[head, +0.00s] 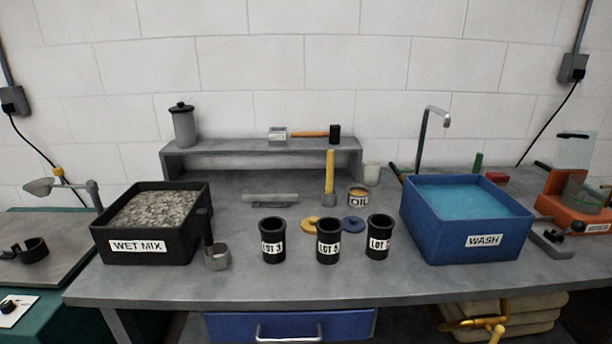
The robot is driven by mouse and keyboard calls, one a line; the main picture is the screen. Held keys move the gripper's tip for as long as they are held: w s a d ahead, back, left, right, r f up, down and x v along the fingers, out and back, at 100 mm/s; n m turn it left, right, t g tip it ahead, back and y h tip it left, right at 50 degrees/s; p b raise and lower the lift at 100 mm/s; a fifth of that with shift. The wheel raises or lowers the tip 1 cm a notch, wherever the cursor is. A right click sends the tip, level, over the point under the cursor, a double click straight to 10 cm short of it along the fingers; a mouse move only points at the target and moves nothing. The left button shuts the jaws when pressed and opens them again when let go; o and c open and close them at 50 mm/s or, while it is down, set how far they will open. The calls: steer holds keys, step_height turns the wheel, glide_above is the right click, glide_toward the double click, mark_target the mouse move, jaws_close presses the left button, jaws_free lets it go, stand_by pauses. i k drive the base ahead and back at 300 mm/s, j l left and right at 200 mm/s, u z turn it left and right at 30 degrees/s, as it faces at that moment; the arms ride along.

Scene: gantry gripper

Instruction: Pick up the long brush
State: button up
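I cannot tell for certain which thing is the long brush. A yellow-handled tool (329,172) stands upright or leans against the front of the raised shelf, its grey foot on the bench; it may be a brush or a hammer. A wooden-handled tool (309,134) with a black end lies on the shelf beside a small labelled block. A thin dark and orange tool (395,170) shows partly behind the left rim of the blue wash tub, mostly hidden. My gripper is not in view.
The black WET MIX tub (188,246), several black LOT cups (328,250), an OIL tin (359,199) and the blue WASH tub (470,247) crowd the bench (330,278). A bent grey pipe (425,130) rises behind the wash tub. The bench's front strip is clear.

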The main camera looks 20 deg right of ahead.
mark_target(330, 158)
steer(key=i+u, duration=0.2)
steer(key=u, duration=0.2)
steer(key=i+l+u, duration=0.15)
steer(key=u, duration=0.2)
